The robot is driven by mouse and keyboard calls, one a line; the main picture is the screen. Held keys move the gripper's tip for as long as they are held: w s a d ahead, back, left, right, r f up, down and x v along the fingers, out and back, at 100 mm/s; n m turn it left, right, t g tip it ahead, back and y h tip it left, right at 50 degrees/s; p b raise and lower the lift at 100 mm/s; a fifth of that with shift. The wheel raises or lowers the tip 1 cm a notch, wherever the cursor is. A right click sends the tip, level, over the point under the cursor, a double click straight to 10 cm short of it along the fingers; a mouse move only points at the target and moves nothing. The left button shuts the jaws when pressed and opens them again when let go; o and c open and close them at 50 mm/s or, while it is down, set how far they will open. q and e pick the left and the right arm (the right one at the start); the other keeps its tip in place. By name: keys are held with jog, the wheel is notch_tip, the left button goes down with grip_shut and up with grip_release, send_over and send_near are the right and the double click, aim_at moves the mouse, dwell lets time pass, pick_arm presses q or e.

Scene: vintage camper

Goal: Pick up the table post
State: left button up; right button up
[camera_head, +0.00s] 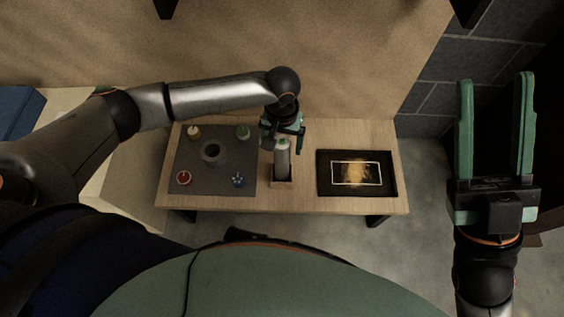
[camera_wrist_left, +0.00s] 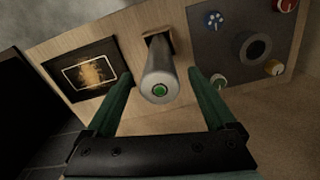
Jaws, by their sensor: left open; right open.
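The table post (camera_head: 282,160) is a grey-silver cylinder with a green button on its end. It stands in a small wooden holder (camera_head: 282,184) in the middle of the wooden table. My left gripper (camera_head: 284,140) is at the top of the post, partly hiding it from the head camera. In the left wrist view the post (camera_wrist_left: 158,78) lies between the two open green fingers, with a gap on each side. My right gripper (camera_head: 495,82) is open and empty, off to the right of the table.
The wooden table (camera_head: 300,202) carries a dark grey mat (camera_head: 208,160) with several small knobs or pots and a round dark cup (camera_head: 212,153) at left. A black tray (camera_head: 387,187) with a framed golden picture lies at right. A tan wall stands behind.

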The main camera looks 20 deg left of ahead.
pick_arm(q)
grip_shut()
dwell(0.6)
jog(key=shift+r, duration=0.1)
